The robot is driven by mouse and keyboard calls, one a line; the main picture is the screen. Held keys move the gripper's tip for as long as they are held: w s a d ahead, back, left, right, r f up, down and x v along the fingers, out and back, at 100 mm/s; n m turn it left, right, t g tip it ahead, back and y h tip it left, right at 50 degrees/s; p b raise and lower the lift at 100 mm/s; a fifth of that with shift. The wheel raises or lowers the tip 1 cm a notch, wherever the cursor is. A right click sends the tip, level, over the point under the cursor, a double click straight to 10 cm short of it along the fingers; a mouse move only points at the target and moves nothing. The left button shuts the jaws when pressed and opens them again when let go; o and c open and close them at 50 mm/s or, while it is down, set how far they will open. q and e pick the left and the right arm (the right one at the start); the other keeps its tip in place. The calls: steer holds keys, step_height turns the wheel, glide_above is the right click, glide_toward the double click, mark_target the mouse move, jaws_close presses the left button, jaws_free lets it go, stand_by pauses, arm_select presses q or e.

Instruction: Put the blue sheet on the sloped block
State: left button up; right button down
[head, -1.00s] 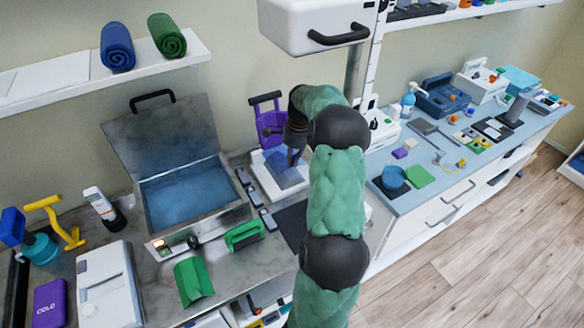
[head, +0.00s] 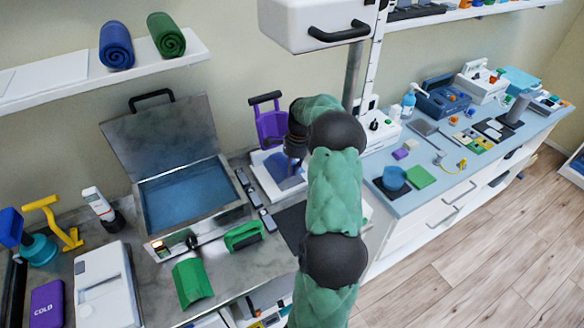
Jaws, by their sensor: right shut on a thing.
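My right gripper (head: 293,163) is dark and points down at the back of the left counter, partly hidden by my own green-sleeved arm. It is shut on the blue sheet (head: 280,166), a small flat blue piece. The sheet lies over a white block (head: 262,180), which looks like the sloped block; its slope is hard to make out. Whether the sheet rests on its face or hangs just above it, I cannot tell. The arm hides the right side of both. My left gripper is out of view.
A purple device (head: 270,124) stands just behind the white block. An open steel bath (head: 190,195) with its lid up is to the left. A white cabinet (head: 310,22) hangs above.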

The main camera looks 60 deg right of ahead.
steer(key=c, duration=1.3)
jaws_free()
steer(key=shift+o, duration=0.2)
step_height(320, 180, up, 13)
steer(key=s+d+p, duration=0.1)
steer(key=p, duration=0.2)
steer(key=shift+d, duration=0.2)
steer(key=shift+f, duration=0.1)
